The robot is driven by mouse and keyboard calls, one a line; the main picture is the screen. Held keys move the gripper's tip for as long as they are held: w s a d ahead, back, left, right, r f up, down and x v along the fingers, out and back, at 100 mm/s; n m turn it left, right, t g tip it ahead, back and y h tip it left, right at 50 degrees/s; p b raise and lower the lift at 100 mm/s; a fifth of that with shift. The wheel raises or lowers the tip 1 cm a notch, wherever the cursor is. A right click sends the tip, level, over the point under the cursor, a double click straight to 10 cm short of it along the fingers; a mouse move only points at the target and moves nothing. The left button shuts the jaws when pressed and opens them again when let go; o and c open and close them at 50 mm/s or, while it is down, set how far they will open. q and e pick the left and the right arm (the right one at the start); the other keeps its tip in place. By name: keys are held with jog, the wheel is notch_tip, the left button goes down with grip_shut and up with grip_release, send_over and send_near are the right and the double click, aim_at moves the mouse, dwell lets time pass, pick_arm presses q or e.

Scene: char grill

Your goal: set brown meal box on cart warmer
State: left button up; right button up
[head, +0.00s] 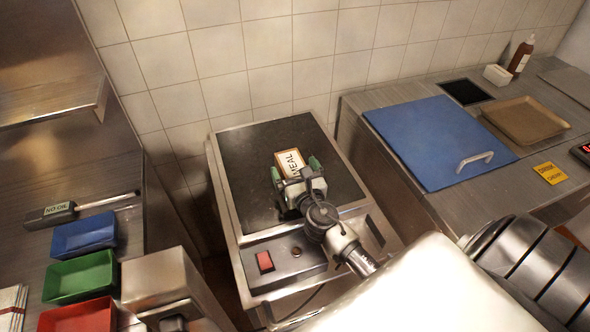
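The brown meal box (290,158), with a white label reading MEAL, is over the dark top of the cart warmer (247,165), near its middle. My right gripper (296,170) is at the box's near end, with a green-tipped finger on each side of it. The fingers appear to be around the box, but their contact is partly hidden by the gripper body. I cannot tell whether the box rests on the surface or is held just above it. The warmer's front panel has a red switch (264,262). My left gripper is not in view.
A steel counter on the right holds a blue lid (438,140) with a handle, a brown tray (525,121) and a sauce bottle (521,55). On the left are blue (84,237), green (80,277) and red bins (78,316). A tiled wall stands behind the cart.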

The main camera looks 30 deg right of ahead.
jog(key=shift+r, duration=0.2)
jog(key=b+v, duration=0.1)
jog(key=v, duration=0.4)
jog(key=b+v, duration=0.1)
jog(key=v, duration=0.5)
jog(key=shift+s+f, duration=0.15)
jog(key=shift+f, duration=0.1)
jog(key=shift+s+r, duration=0.15)
jog(key=shift+s, duration=0.25)
